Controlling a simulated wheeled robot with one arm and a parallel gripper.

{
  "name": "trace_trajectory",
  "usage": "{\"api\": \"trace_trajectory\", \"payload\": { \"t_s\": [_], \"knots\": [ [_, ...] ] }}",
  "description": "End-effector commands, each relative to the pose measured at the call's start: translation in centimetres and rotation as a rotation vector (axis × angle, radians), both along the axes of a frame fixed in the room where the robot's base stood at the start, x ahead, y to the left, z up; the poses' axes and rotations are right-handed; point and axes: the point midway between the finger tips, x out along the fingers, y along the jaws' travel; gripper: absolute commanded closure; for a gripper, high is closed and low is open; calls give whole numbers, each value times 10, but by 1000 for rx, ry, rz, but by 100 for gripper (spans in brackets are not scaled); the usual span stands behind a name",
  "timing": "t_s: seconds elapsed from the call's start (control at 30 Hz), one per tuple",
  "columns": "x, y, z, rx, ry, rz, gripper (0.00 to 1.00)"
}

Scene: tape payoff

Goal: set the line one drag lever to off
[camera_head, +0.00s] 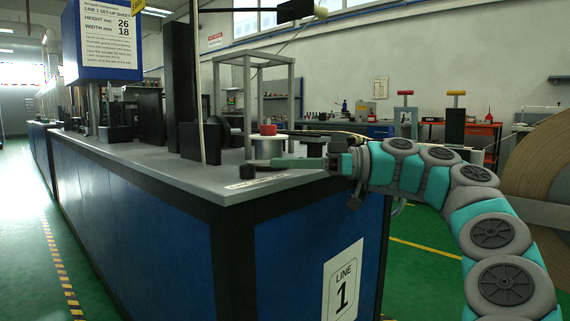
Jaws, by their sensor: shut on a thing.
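My gripper (258,167) reaches in from the right over the near corner of the line 1 bench (200,173). Its dark green fingers lie flat, pointing left, low over the bench top. It is shut on a small black knob (247,171), which looks like the drag lever's handle. A small white label (240,185) lies in front of the knob, too small to read. The lever's pivot and exact setting cannot be made out; the fingers hide part of it. A grey cylinder (267,148) with a red top (268,130) stands just behind the fingers.
Black upright plates (213,143) and a thin pole stand left of the gripper. A grey frame (247,90) rises behind. A LINE 1 sign (343,283) is on the bench's end face. Green floor is open at left; a large tan roll (545,170) stands at right.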

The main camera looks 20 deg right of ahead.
Motion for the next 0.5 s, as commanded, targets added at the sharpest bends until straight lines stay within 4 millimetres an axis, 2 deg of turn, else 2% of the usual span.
{"api": "trace_trajectory", "payload": {
  "t_s": [0.13, 0.17, 0.4, 0.5],
  "knots": [
    [1, -1, 2, 2, -2, -4, 100],
    [1, -1, 2, 2, -2, -4, 72],
    [1, 0, 1, 1, -2, -3, 45],
    [1, 0, 1, 1, -2, -2, 44]
  ]
}}
